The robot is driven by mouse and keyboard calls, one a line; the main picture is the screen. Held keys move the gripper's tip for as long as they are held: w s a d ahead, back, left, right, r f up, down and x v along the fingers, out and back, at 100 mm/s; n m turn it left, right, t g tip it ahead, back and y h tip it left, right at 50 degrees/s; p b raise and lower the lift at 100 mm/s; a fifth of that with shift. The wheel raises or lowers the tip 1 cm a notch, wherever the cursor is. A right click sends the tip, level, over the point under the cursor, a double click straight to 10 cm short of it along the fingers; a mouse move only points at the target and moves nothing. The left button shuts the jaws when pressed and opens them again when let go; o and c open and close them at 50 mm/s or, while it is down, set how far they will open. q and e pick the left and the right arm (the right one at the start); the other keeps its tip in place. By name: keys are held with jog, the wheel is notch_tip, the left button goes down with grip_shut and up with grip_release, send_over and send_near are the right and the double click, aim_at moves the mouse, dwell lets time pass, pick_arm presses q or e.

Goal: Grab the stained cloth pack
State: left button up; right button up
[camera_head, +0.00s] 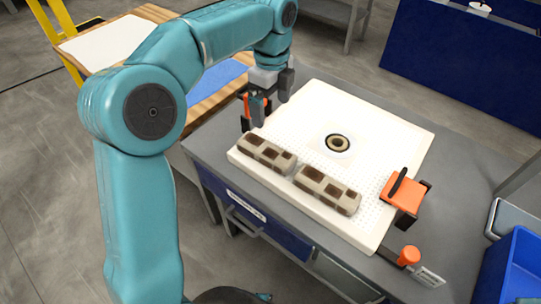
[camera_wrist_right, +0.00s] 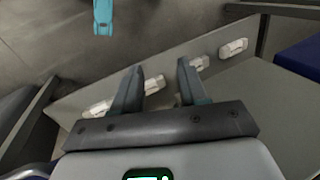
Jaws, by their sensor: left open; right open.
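Two beige cloth packs with dark brown stains lie end to end along the near edge of a white perforated plate (camera_head: 390,120). One is the left stained pack (camera_head: 267,153) and the other is the right stained pack (camera_head: 328,189). My left gripper (camera_head: 257,112) is open and points down at the plate's left corner, just behind the left pack and apart from it as far as I can tell. My right gripper (camera_wrist_right: 158,82) is open and empty in the right wrist view, above grey surfaces. No pack shows there.
A round dark-rimmed port (camera_head: 338,142) sits in the plate's middle. An orange clamp (camera_head: 403,194) grips its right side, and an orange knob (camera_head: 409,255) stands near the front. A blue bin (camera_head: 515,270) is at right. A wooden table (camera_head: 110,42) stands behind left.

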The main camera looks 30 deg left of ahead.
pick_arm(q)
notch_tip(320, 180, down, 2)
jog(key=s+f, duration=0.1)
jog(key=b, duration=0.1)
send_over(270, 150)
jog(key=f, duration=0.7)
jog(key=shift+s+d, duration=0.15)
jog(key=shift+d, duration=0.05)
jog(key=shift+s+d+f, duration=0.1)
jog(key=shift+s+f, duration=0.05)
jog(key=shift+w+a+f+b, duration=0.15)
jog(key=shift+f+b, duration=0.05)
jog(key=shift+f, duration=1.2)
jog(key=shift+w+a+f+b, duration=0.1)
jog(key=shift+a+f+b, duration=0.05)
jog(key=shift+f, duration=1.25)
jog(key=c, duration=1.1)
